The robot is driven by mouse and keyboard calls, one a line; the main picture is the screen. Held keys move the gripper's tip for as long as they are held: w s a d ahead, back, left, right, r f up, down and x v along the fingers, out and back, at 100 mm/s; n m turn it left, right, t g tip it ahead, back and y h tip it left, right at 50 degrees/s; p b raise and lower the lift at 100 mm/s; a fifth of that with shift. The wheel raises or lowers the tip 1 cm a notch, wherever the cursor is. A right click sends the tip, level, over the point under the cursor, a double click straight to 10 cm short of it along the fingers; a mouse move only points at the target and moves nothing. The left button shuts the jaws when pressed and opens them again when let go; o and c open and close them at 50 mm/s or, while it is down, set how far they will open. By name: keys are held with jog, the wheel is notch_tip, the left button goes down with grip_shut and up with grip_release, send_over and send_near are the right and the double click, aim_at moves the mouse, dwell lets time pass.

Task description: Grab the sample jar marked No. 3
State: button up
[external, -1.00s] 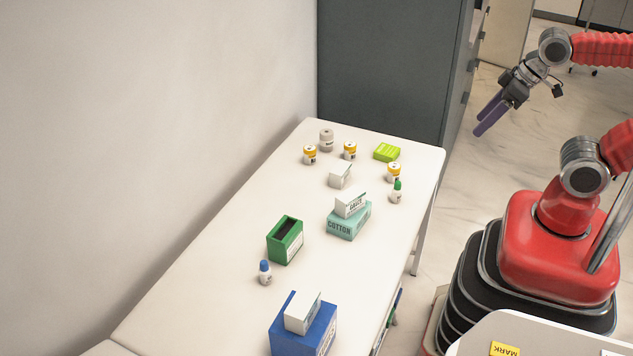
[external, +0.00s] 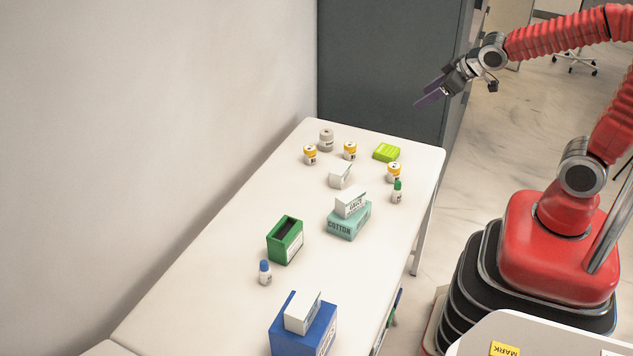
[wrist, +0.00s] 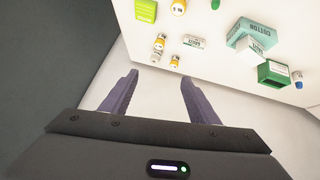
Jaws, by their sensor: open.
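Several small sample jars stand at the far end of the white table. Three have yellow lids: a left one (external: 310,156), a middle one (external: 350,151) and a right one (external: 394,173). One jar has a grey lid (external: 326,140). Their numbers are too small to read, so I cannot tell which is No. 3. The wrist view shows the right jar (wrist: 178,7), the middle jar (wrist: 160,43) and the left jar (wrist: 174,61). My gripper (external: 424,94) is open and empty, raised above and beyond the table's far right corner. Its purple fingers (wrist: 160,76) are spread apart.
A lime box (external: 386,152), a white carton (external: 340,175) and a green-capped bottle (external: 397,191) stand near the jars. A teal cotton box (external: 348,222), green box (external: 285,240), blue-capped bottle (external: 265,273) and blue box (external: 303,330) are nearer. A dark cabinet (external: 385,70) stands behind.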

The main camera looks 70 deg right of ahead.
jog(key=w+d+f+n+t, duration=0.1)
jog(key=w+d+f+t, duration=0.2)
jog(key=w+d+f, duration=0.9)
jog(key=n+t+y, duration=0.1)
jog(key=t+y, duration=0.1)
jog(key=y, duration=0.3)
send_near(350, 151)
jog(key=s+d, duration=0.2)
jog(key=d, duration=0.1)
jog(key=shift+s+d+r, duration=0.15)
jog(key=shift+d+r, duration=0.05)
jog(key=shift+r, duration=0.15)
jog(key=shift+s+a+f, duration=0.1)
jog(key=shift+s+f, duration=0.1)
jog(key=shift+f, duration=0.2)
jog(key=shift+x, duration=4.35)
jog(key=shift+w+a+r, duration=0.1)
jog(key=shift+r, duration=0.05)
